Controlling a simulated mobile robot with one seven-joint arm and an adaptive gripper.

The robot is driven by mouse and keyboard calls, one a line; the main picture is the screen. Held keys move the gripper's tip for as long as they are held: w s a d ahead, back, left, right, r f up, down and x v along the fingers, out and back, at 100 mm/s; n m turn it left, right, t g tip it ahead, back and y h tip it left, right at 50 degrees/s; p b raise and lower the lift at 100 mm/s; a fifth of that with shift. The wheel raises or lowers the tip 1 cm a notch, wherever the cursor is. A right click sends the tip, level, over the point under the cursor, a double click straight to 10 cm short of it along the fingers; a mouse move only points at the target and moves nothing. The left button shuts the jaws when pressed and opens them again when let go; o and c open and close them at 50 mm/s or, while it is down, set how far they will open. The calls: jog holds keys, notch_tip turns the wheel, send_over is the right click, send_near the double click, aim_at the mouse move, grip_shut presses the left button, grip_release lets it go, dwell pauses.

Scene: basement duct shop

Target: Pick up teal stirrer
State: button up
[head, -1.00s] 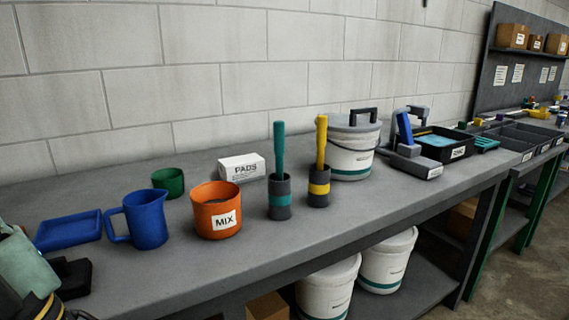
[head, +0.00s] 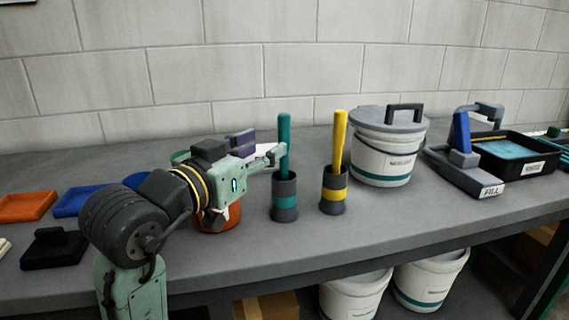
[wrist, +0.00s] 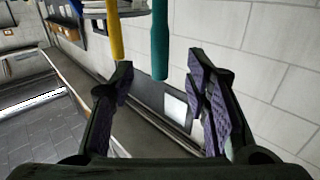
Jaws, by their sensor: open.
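The teal stirrer (head: 285,140) stands upright in a dark grey holder with a teal band (head: 285,201). Its lower part is hidden inside the holder. My gripper (head: 267,147) is open and empty, just left of the stirrer's handle in the head view. In the wrist view, the teal stirrer (wrist: 160,42) shows between the fingers of my open gripper (wrist: 160,68), seemingly just beyond the tips. I cannot tell whether a finger touches it.
A yellow stirrer (head: 339,138) stands in a yellow-banded holder (head: 334,201) close on the right. A lidded white bucket (head: 385,160) is behind it. My arm partly hides an orange container (head: 222,224). Blue and orange trays lie left. The bench front before the holders is clear.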

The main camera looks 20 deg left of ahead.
aim_at(281, 136)
jog(key=w, duration=0.2)
jog(key=w+d+p, duration=0.1)
jog(key=w, duration=0.2)
jog(key=w+p, duration=0.1)
jog(key=w, duration=0.2)
jog(key=shift+d+r, duration=0.1)
jog(key=shift+d, duration=0.2)
jog(key=shift+s, duration=0.1)
grip_shut()
